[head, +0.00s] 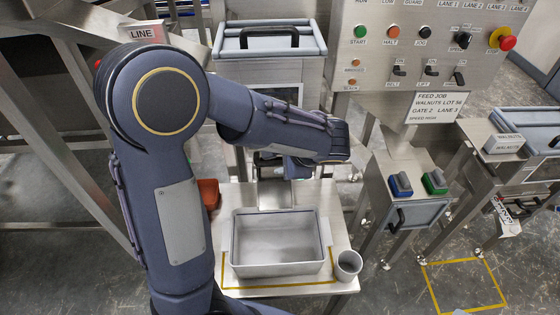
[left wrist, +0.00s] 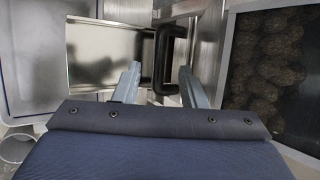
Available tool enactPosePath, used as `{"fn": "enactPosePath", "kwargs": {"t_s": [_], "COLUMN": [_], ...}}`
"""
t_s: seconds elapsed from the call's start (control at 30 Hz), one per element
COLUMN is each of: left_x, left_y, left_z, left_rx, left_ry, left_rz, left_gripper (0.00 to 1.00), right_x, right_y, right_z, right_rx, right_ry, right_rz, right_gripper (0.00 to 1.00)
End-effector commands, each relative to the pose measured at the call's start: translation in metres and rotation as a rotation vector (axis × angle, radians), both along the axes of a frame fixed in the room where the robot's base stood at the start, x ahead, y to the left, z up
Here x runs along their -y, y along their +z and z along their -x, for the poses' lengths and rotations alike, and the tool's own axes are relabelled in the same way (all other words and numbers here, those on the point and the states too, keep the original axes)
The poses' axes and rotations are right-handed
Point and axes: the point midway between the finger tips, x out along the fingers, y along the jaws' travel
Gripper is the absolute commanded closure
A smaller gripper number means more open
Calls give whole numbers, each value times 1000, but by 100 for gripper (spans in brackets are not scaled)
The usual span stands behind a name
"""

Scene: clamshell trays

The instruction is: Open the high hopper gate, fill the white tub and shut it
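The white tub (head: 278,242) stands empty on a metal shelf inside a yellow outline, below the hopper. Its rim and floor show at the left of the left wrist view (left wrist: 18,112). My left gripper (head: 284,165) is in front of the hopper, above the tub's back edge; its arm hides part of the hopper. In the left wrist view its two fingers (left wrist: 158,84) are apart, near a black handle (left wrist: 166,58) on a bright metal gate plate (left wrist: 98,58). I cannot tell whether they touch the handle. Walnuts (left wrist: 268,68) show behind a window at right. My right gripper is not in view.
A grey cup (head: 348,264) stands at the tub's right front corner. A control panel (head: 430,50) with buttons and a walnut job sign (head: 440,103) is at upper right.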

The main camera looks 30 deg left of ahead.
Motion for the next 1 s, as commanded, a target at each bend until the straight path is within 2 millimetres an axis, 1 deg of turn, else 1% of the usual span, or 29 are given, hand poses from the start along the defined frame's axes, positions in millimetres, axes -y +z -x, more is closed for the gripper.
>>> {"fn": "enactPosePath", "kwargs": {"t_s": [0.03, 0.1, 0.3, 0.43, 0.67, 0.93, 0.97, 1.0], "left_x": [-6, -13, -27, -30, -30, -30, -30, -30], "left_y": [-8, -17, -35, -39, -39, -39, -39, -39], "left_z": [-1, -4, -10, -11, -11, -11, -11, -11], "left_rx": [-4, -4, -2, -2, -1, -1, -1, -1], "left_ry": [4, 4, 3, 2, 2, 2, 2, 2], "left_rz": [-2, -2, 1, 2, 2, 2, 2, 2], "left_gripper": [62, 62, 62, 62, 62, 97, 100, 100], "right_x": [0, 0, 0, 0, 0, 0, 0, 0], "right_y": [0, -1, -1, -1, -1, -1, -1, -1], "right_z": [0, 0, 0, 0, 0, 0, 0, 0], "right_rx": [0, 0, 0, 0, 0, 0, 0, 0], "right_ry": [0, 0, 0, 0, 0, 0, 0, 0], "right_rz": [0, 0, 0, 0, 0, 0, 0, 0], "right_gripper": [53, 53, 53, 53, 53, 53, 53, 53]}}
